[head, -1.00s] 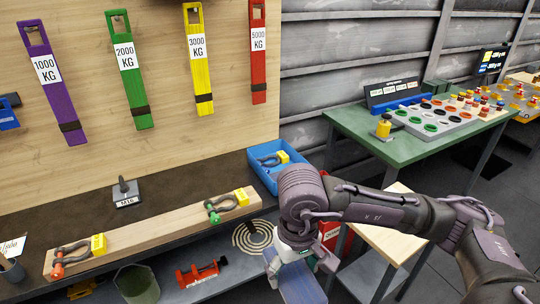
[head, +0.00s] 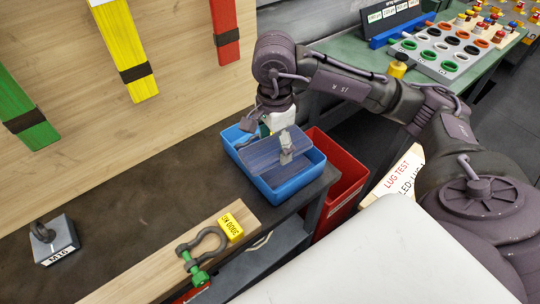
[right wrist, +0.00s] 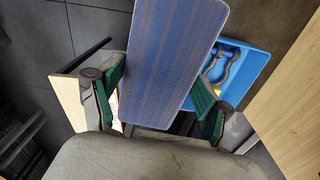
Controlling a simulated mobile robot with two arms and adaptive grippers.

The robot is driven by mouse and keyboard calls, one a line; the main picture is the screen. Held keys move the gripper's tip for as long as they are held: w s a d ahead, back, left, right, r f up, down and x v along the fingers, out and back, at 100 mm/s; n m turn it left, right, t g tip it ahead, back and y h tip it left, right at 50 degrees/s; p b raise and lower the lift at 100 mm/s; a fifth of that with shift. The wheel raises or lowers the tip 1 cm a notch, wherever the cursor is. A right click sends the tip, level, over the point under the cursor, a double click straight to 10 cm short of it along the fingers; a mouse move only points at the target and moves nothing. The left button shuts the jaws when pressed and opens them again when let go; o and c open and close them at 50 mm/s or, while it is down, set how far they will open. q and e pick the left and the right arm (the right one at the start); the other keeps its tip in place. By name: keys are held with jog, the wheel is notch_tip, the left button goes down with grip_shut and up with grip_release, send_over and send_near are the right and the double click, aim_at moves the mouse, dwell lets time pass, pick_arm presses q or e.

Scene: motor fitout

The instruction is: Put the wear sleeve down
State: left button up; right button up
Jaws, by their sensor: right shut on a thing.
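The wear sleeve (head: 258,156) is a flat blue-grey strip. My right gripper (head: 285,150) is shut on it, and the sleeve is over the blue tray (head: 290,190) at the table's right end. I cannot tell whether it touches the tray. In the right wrist view the sleeve (right wrist: 170,50) runs up between the green-padded fingers of the gripper (right wrist: 160,105). The blue tray (right wrist: 250,82) shows behind it, with a dark shackle (right wrist: 222,72) inside. The sleeve hides part of the tray's inside. My left gripper is not in view.
A red bin (head: 340,178) stands right of the tray, below the table edge. A wooden board (head: 150,272) holds a green-pinned shackle (head: 203,248) and a yellow tag (head: 230,228). A grey M16 block (head: 57,243) sits at left. The dark tabletop (head: 150,185) between is clear.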

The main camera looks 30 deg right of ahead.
aim_at(295, 130)
jog(key=d+m+b, duration=0.1)
jog(key=d+m, duration=0.1)
jog(key=m, duration=0.3)
jog(key=w+d+f+m+b, duration=0.1)
jog(key=d+m, duration=0.1)
jog(key=m, duration=0.3)
jog(key=d+f+m+b, duration=0.1)
jog(key=d+m, duration=0.1)
jog(key=m, duration=0.3)
jog(key=shift+w+d+b, duration=0.25)
jog(key=shift+d+b, duration=0.05)
jog(key=w+d+f+m+b, duration=0.15)
jog(key=d+m, duration=0.25)
jog(key=m, duration=0.6)
jog(key=d+m+b, duration=0.3)
jog(key=d+m, duration=0.2)
jog(key=m, duration=0.5)
jog(key=w+a+f+p, duration=0.1)
jog(key=w+a+f, duration=0.1)
jog(key=a+f, duration=0.1)
jog(key=w+a+f+p, duration=0.2)
jog(key=a+f, duration=0.1)
jog(key=f, duration=0.1)
jog(key=w+a+f+p, duration=0.1)
jog(key=w+a+f, duration=0.1)
jog(key=a+f, duration=0.1)
jog(key=shift+w+a+f+p, duration=0.15)
jog(key=shift+w+a+p, duration=0.1)
jog(key=shift+w+p, duration=0.1)
jog(key=shift+f, duration=0.1)
